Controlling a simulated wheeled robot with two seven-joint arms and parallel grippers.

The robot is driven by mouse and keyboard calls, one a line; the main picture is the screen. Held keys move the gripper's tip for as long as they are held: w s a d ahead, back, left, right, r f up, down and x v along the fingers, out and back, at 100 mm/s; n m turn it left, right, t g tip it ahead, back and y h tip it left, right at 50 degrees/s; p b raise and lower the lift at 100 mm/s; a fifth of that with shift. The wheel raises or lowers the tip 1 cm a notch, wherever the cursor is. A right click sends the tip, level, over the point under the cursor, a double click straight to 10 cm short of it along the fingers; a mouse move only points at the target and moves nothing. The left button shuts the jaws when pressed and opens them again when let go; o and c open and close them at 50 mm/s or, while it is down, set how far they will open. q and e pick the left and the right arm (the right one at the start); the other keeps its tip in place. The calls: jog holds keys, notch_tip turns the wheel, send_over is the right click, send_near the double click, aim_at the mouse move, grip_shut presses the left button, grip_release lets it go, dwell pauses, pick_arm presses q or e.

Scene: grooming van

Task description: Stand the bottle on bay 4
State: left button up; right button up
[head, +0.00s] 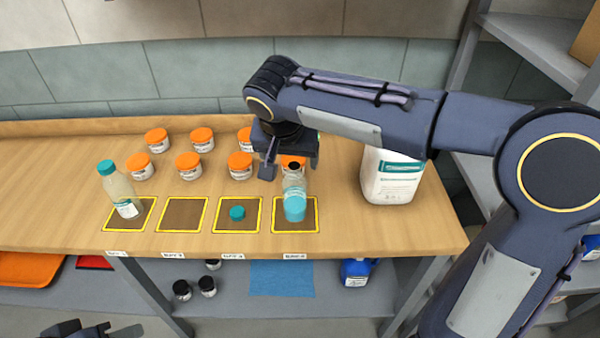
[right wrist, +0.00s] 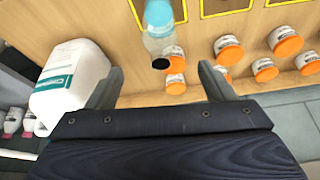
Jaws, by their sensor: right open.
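A clear bottle with teal liquid and a dark open mouth (head: 294,197) appears upright on bay 4 (head: 312,228), the rightmost yellow-edged brown square. It also shows in the right wrist view (right wrist: 160,35). My right gripper (head: 290,167) is open, just behind and above the bottle's neck. In the right wrist view its fingertips (right wrist: 160,70) lie either side of the mouth, with gaps; I see no contact. A teal cap (head: 237,213) lies on bay 3 (head: 222,225). A dark part of my left gripper (head: 85,329) shows at the bottom left edge, mostly cut off.
A teal-capped bottle (head: 122,190) stands on bay 1 (head: 147,207); bay 2 (head: 181,214) is empty. Several orange-lidded jars (head: 188,166) stand behind the bays. A white jug (head: 390,177) stands to the right. A shelf (head: 235,300) below holds dark jars and a blue cloth (head: 281,279).

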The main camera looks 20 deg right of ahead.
jog(key=s+d+n+y, duration=0.1)
jog(key=s+d+y, duration=0.1)
jog(key=s+d, duration=0.45)
jog(key=s+f+n+y, duration=0.1)
jog(key=s+f+y, duration=0.1)
jog(key=s, duration=0.6)
jog(key=s+d+f+n+t+y, duration=0.1)
jog(key=s+f, duration=0.4)
jog(key=s, duration=0.4)
jog(key=shift+d+f+y, duration=0.2)
jog(key=shift+f+y, duration=0.1)
jog(key=shift+y, duration=0.1)
